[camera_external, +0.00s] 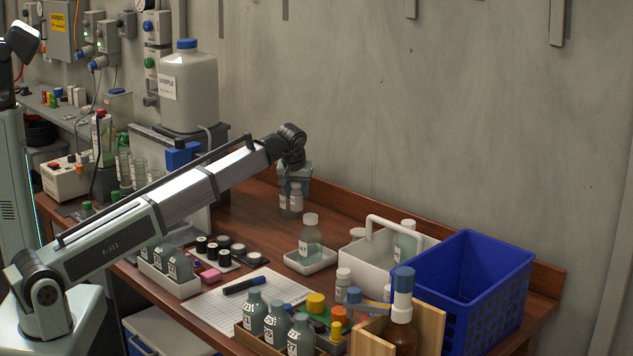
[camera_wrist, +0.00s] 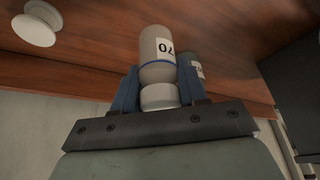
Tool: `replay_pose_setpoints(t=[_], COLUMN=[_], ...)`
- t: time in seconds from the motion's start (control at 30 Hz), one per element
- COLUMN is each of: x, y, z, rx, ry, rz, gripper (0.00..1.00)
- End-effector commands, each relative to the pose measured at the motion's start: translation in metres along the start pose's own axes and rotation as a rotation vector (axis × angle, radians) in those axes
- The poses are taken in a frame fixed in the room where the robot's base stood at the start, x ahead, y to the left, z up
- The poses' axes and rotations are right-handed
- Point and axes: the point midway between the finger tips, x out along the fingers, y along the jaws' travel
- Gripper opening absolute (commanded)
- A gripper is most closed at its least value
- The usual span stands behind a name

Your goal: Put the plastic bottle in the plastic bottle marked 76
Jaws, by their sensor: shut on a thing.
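My gripper (camera_external: 291,180) is at the back of the wooden table near the wall, pointing down. In the wrist view its blue fingers (camera_wrist: 160,95) are shut on the white cap of a pale plastic bottle (camera_wrist: 157,52). The bottle's label seems to read 70, though it is turned and hard to read. A second, greyish labelled bottle (camera_wrist: 197,67) stands close beside it, partly hidden by a finger. Both show small in the external view; I cannot tell whether the held bottle touches the table. No mark 76 is clearly legible.
A capped bottle stands in a white dish (camera_external: 311,262), right of my gripper. A white caddy (camera_external: 375,255) and blue crate (camera_external: 466,300) stand farther right. Labelled bottles (camera_external: 275,322) fill a wooden rack in front. A large sample jug (camera_external: 189,95) stands left.

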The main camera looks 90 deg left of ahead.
Motion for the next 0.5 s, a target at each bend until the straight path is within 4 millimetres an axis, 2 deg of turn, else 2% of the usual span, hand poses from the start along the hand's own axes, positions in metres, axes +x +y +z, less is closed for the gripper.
replay_pose_setpoints(t=[0.17,0.27,0.37,0.5], x=[-0.005,-0.009,-0.019,-0.042], y=[0.004,0.015,0.036,0.074], z=[0.001,0.01,0.026,0.056], rx=[0.006,0.022,0.052,0.111], ry=[-0.001,-0.001,0.0,0.001], rz=[0.002,0.008,0.021,0.047], gripper=[0.14,0.14,0.14,0.14])
